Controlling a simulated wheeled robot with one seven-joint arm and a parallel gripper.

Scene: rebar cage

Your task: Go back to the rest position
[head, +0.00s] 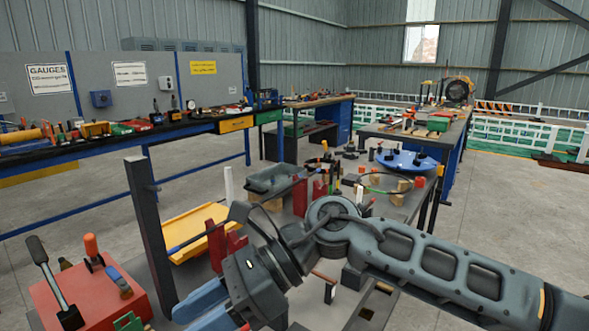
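My arm reaches in from the lower right and stretches across the near table. My gripper (203,306) is at the bottom, left of centre, with two blue fingers pointing down and left. The fingers lie close to each other and run toward the lower edge of the picture, so I cannot tell whether they are open or shut. I see nothing held between them. A red box (95,297) with hand tools on it lies to the left of the gripper, apart from it.
Red upright holders (217,247), a yellow tray (203,230) and a grey bin (272,178) stand behind the gripper. A dark post (151,232) rises at left. A blue round plate (405,161) lies further back. A long tool bench (110,138) lines the wall. Floor at right (520,220) is clear.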

